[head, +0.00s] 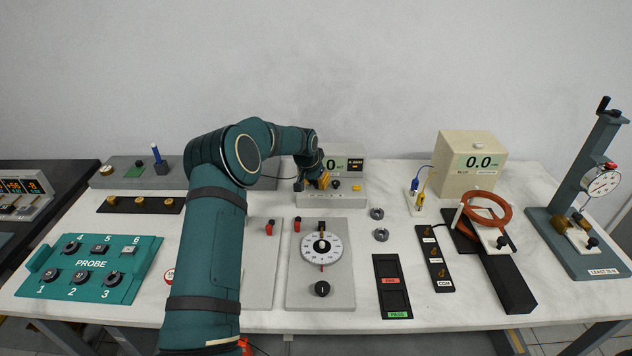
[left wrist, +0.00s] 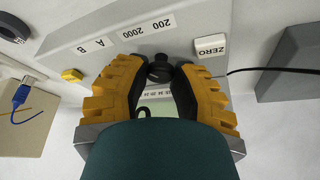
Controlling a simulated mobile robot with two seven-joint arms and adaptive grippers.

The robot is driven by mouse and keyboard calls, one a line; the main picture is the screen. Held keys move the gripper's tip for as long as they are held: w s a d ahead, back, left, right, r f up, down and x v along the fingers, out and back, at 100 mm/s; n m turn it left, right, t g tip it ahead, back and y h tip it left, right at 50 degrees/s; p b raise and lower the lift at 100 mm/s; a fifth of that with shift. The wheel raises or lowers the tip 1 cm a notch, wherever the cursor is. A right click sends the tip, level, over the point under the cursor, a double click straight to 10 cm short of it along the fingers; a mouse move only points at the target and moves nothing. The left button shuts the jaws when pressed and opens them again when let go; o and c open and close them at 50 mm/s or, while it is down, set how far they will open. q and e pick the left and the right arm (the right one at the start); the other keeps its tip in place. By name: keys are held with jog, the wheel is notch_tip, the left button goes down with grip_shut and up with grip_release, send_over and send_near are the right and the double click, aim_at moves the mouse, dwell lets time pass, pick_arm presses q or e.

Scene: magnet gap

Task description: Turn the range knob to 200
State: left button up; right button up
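The meter (head: 345,200) is a pale grey box with a display, standing at the back middle of the table; my left arm hides part of its front. The range knob (left wrist: 159,68) is small and black, below the printed labels 200 (left wrist: 160,25) and 2000 (left wrist: 131,33) in the left wrist view. My left gripper (head: 320,181) is at the meter's front. In the left wrist view its yellow fingers (left wrist: 160,72) stand either side of the knob, and their dark pads appear to touch it. The knob's pointer direction is not clear. My right gripper is not in view.
A white ZERO button (left wrist: 210,46) is close beside one finger, and a yellow button (left wrist: 72,75) is near the other. A dial plate (head: 320,262) and two dark rings (head: 380,234) lie in front of the meter. A beige box (head: 471,160) stands to its right.

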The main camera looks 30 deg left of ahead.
pick_arm(q)
grip_shut()
jog(key=shift+m, duration=0.3)
jog(key=shift+m+h+p, duration=0.45)
jog(key=shift+m+h, duration=0.05)
jog(key=shift+m, duration=0.4)
jog(key=shift+a+m+h, duration=0.1)
jog(key=shift+m+h, duration=0.3)
jog(key=shift+m, duration=0.5)
jog(key=m+h, duration=0.1)
jog(key=m, duration=0.2)
jog(key=shift+m+g, duration=0.3)
jog(key=shift+g, duration=0.1)
jog(key=shift+w+m+g+h+p, duration=0.1)
jog(key=shift+m+g+h+p, duration=0.4)
jog(key=shift+m, duration=1.5)
jog(key=shift+f, duration=0.1)
